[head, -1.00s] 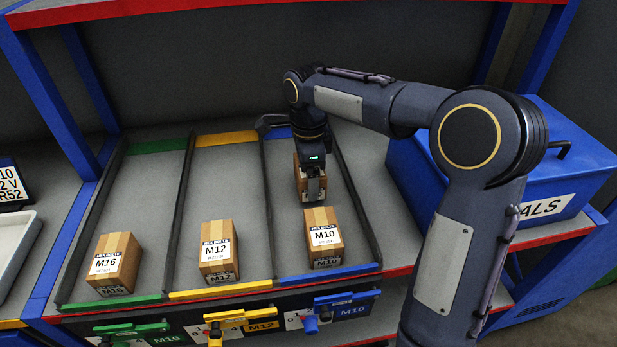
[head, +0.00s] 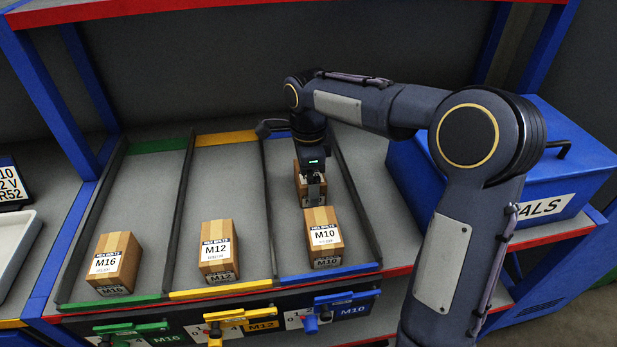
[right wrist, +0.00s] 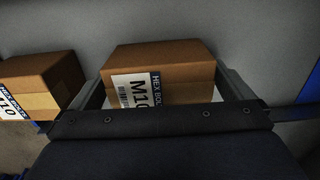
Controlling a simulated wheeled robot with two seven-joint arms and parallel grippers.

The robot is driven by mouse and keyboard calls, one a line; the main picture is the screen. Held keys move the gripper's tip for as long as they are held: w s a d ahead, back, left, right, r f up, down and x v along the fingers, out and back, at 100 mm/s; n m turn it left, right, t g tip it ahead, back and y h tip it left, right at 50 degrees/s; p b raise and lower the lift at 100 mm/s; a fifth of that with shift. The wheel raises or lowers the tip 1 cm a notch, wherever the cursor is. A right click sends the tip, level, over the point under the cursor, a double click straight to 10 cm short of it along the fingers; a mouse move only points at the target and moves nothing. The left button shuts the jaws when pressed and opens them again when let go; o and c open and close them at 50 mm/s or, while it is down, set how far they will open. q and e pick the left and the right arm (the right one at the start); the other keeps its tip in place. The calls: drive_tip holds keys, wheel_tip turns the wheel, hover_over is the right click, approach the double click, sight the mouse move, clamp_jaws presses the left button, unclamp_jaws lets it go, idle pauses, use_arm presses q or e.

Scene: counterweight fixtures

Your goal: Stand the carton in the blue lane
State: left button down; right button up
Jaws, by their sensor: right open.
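A brown carton (head: 299,181) stands in the blue lane (head: 345,240), directly behind another carton labelled M10 (head: 323,237) at the lane's front. It appears upright. My right gripper (head: 314,190) is at this rear carton and hides much of it in the head view. In the right wrist view the carton (right wrist: 160,68), its M10 label showing, sits between the two spread fingers of the right gripper (right wrist: 163,80). The front M10 carton (right wrist: 42,82) is at the left there. My left gripper is not in view.
An M12 carton (head: 217,252) stands at the front of the yellow lane, an M16 carton (head: 115,263) at the front of the green lane. Dark dividers (head: 268,205) separate the lanes. A blue box (head: 500,165) stands right of the rack. A red-edged shelf (head: 280,8) is above.

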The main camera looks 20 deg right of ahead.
wheel_tip(320, 180, up, 12)
drive_tip(key=p, duration=0.1)
drive_tip(key=shift+f, duration=0.25)
idle(0.4)
